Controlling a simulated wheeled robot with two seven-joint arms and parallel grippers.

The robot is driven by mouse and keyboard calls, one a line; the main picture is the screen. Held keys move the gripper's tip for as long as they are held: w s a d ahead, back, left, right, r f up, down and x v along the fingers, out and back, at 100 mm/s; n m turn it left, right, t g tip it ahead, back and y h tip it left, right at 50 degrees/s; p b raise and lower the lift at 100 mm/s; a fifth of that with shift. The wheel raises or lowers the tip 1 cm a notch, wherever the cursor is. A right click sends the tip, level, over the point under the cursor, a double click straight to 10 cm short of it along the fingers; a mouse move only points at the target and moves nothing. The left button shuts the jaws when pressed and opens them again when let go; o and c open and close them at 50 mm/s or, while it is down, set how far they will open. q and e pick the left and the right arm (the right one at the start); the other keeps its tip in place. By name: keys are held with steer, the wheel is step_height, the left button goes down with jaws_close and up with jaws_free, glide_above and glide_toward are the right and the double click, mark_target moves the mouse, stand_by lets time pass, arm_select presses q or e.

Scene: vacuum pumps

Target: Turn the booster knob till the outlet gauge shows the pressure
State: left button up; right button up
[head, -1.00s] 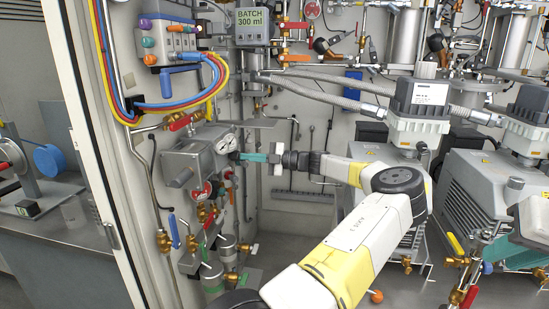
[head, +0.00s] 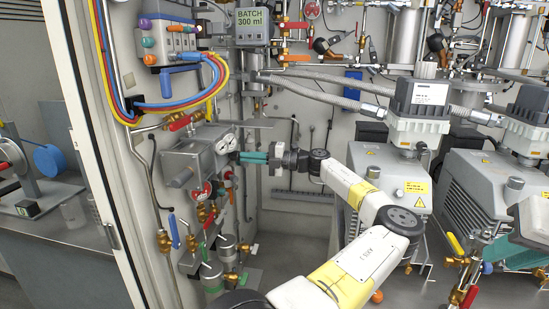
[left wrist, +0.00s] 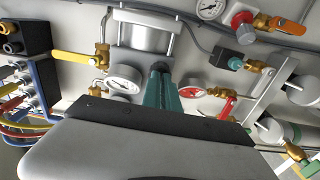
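My left gripper (head: 239,157) points left at the box, just below the gauge. In the left wrist view its teal fingers (left wrist: 161,75) are close together, with a dark knob (left wrist: 161,67) at their tips, mostly hidden. They look shut on it.
A red-faced gauge (head: 206,190) and several valves sit below the box. A display (head: 252,25) reads "BATCH 300 ml". Large vacuum pumps (head: 385,180) stand to the right. Coloured hoses (head: 215,75) hang at upper left.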

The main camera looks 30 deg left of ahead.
arm_select(q)
steer(key=shift+o, duration=1.3)
steer(key=shift+d, duration=0.1)
steer(key=shift+v, duration=0.9)
